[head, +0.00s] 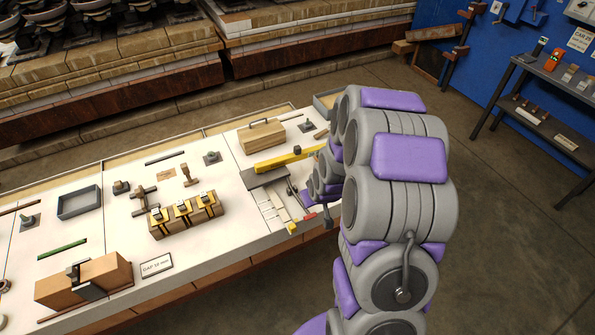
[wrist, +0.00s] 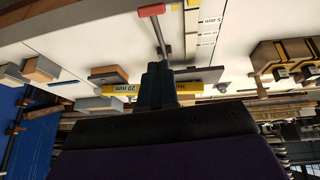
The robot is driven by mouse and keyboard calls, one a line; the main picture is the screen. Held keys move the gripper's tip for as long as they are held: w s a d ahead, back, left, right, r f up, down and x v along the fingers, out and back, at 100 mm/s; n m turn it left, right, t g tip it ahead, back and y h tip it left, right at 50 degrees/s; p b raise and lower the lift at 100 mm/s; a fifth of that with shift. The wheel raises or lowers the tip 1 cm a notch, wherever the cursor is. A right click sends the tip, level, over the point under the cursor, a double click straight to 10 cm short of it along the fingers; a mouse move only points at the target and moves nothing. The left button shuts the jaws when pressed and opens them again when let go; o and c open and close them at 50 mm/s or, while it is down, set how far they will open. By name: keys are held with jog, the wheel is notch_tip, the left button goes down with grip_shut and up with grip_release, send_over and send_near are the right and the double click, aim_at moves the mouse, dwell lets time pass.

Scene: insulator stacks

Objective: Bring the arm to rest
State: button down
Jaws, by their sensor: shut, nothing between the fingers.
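My arm, grey with purple pads, rises at the right of the head view and reaches over the right end of the white-topped bench (head: 110,230). My gripper (head: 327,217) is small and partly hidden by my own links there. In the wrist view, which is upside down, the dark fingers of my gripper (wrist: 158,68) are together and empty. A red-ended tool with a grey shaft (wrist: 152,10) shows just beyond the fingertips. I cannot tell whether they touch it.
A yellow bar (head: 290,160) and a wooden box with a handle (head: 262,135) lie near my arm. Yellow-black striped blocks (head: 185,215), a grey tray (head: 78,202) and a brown block (head: 85,280) stand further left. A dark shelf (head: 550,100) stands right. Floor between is clear.

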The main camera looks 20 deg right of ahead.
jog(key=s+a+r+g, duration=0.4)
jog(key=s+a+r, duration=0.5)
jog(key=s+r, duration=0.35)
jog(key=s+a+r+g, duration=0.1)
jog(key=s+a+r, duration=0.2)
jog(key=s, duration=0.6)
jog(key=s+a+r+g, duration=0.2)
jog(key=s+a+r, duration=0.1)
jog(key=s+r, duration=0.4)
jog(key=s, duration=0.3)
jog(key=shift+s+y, duration=0.25)
jog(key=shift+y, duration=0.05)
